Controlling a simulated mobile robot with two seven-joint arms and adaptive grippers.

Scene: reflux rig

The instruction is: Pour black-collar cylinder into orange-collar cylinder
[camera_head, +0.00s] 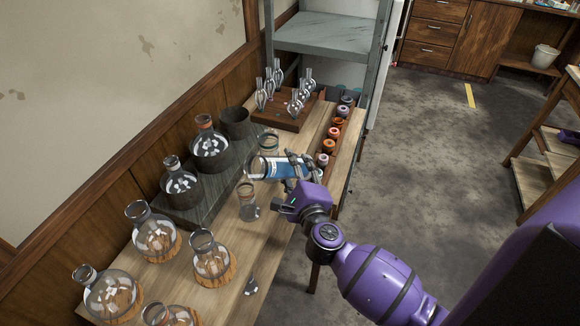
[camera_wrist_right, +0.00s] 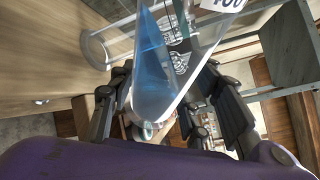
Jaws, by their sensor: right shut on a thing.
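My right gripper (camera_head: 297,172) is shut on a clear glass cylinder (camera_head: 262,167) holding blue liquid. The cylinder lies tipped almost level above the bench, its mouth toward the left. In the right wrist view the held cylinder (camera_wrist_right: 160,70) shows blue liquid along one side and a white label; my right gripper (camera_wrist_right: 170,115) closes around it. One empty-looking clear vessel (camera_head: 249,208) stands upright just below its mouth, and another (camera_head: 268,142) stands just behind it. I cannot clearly tell the collar colours. My left gripper is not in view.
The wooden bench (camera_head: 265,268) carries several round flasks on cork rings at the front left. A dark stepped stand (camera_head: 222,178) holds two flasks and a dark pot. A wooden rack (camera_head: 290,120) with glassware and a row of coloured-ring jars (camera_head: 329,146) stand farther back.

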